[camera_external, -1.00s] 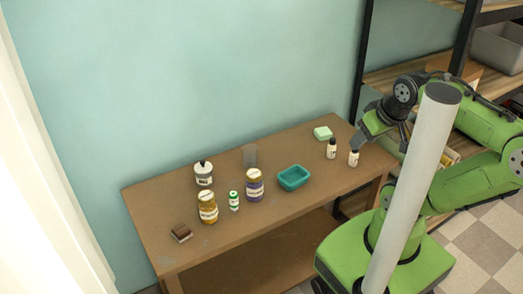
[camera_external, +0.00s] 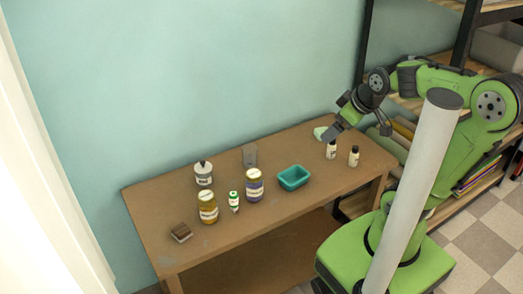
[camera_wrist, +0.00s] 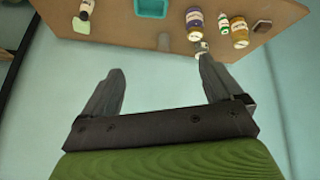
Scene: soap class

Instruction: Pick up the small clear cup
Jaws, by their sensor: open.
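The small clear cup (camera_external: 249,157) looks like a grey, see-through upright shape near the back edge of the table, left of the teal tray. It also shows faintly in the wrist view (camera_wrist: 164,42), near the table's edge and between my fingertips in the picture, but well beyond them.
The teal tray (camera_external: 293,178) stands mid-table. Dark-capped bottles (camera_external: 353,156) and pale green soap (camera_external: 319,132) are at right. A brown block (camera_external: 181,232) lies left.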

